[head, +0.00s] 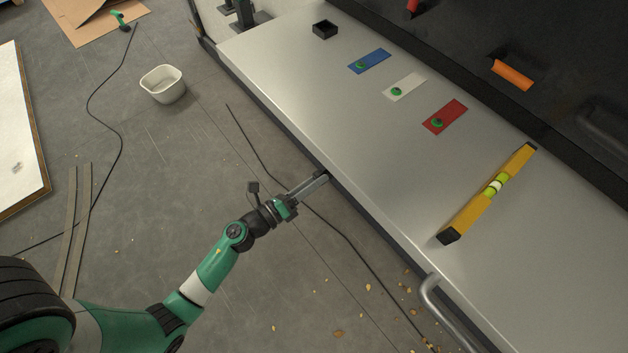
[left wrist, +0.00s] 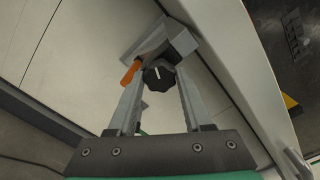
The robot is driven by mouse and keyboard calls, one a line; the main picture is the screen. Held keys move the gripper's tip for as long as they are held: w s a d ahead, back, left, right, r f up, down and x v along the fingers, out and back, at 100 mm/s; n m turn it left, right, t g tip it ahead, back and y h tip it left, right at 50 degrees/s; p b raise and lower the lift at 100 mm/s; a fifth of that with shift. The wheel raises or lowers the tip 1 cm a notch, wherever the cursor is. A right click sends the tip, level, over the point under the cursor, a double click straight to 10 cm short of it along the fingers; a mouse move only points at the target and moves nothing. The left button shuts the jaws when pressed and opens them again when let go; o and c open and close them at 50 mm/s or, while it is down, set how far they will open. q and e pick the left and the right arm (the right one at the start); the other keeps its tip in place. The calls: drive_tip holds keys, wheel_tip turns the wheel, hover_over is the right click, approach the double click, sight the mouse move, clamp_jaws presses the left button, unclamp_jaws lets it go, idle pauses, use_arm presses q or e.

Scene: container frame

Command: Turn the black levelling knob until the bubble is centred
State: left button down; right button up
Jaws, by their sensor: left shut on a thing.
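The black levelling knob (left wrist: 158,77) has a white mark on its face and shows between my left gripper's fingertips in the left wrist view. My left gripper (head: 326,176) is at the front edge of the bench in the head view, shut on the knob. A yellow spirit level (head: 470,213) with black ends lies on the bench to the right. Its green vial (head: 496,186) is at the middle; the bubble is too small to place exactly. My right gripper is not in view.
Blue (head: 369,61), white (head: 405,86) and red (head: 445,117) plates with green round pieces lie on the bench (head: 300,90). A small black box (head: 325,29) stands at the far end. A metal handle (head: 432,296) sticks out at the front edge. A white bin (head: 163,84) stands on the floor.

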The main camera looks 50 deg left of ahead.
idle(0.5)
use_arm(q)
drive_tip(key=shift+c, duration=1.6)
unclamp_jaws()
drive_tip(key=s, duration=1.1)
drive_tip(key=shift+s, duration=0.35)
